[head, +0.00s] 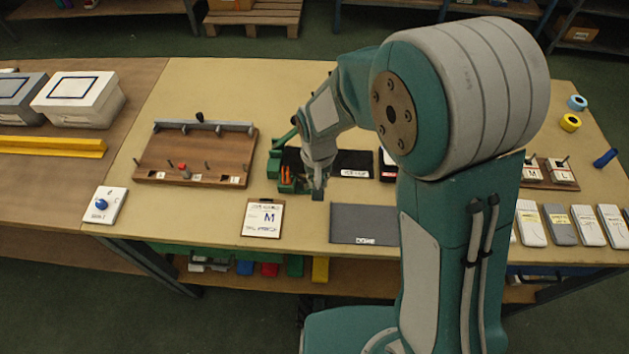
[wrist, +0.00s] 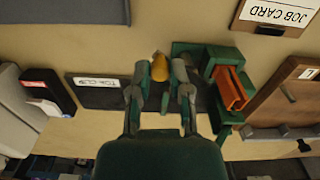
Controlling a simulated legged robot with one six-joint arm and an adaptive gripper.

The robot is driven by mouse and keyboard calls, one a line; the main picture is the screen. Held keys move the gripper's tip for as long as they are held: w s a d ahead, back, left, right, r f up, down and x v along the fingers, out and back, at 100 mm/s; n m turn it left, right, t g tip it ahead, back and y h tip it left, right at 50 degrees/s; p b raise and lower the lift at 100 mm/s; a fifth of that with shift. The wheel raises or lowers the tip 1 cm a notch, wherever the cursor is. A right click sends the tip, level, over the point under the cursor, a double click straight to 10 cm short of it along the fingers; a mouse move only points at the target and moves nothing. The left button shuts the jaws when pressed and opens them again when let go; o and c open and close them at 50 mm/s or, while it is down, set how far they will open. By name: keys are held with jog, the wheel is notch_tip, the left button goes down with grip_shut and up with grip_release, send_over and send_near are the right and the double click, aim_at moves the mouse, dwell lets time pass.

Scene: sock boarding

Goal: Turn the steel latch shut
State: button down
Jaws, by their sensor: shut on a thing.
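A grey steel bar (head: 228,128), which looks like the latch, lies along the back of a wooden board (head: 160,152) at the left in the head view. A black knob (head: 200,117) stands near its middle. In the wrist view the bar (wrist: 268,132) shows partly at the lower right, apart from my gripper. My gripper (head: 318,188) is right of the board, beside a green fixture with orange jaws (head: 287,176). In the wrist view my gripper (wrist: 162,85) is shut on a small yellow-orange thing (wrist: 160,66), partly hidden by the fingers.
The green fixture (wrist: 219,58) stands close beside my fingers. A job card (head: 263,218) and a dark grey mat (head: 362,225) lie at the front. A black mat (head: 354,160) is behind my gripper. Bare tabletop lies between board and card.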

jog(key=n, duration=0.2)
jog(key=w+n, duration=0.1)
jog(key=shift+w+d, duration=0.1)
jog(key=shift+d, duration=0.15)
jog(key=shift+w+n, duration=0.25)
jog(key=shift+n, duration=0.55)
jog(key=shift+w+n, duration=0.2)
jog(key=shift+n, duration=0.6)
jog(key=c, duration=0.6)
grip_release()
notch_tip(320, 180, up, 12)
jog(key=shift+w+f, duration=0.1)
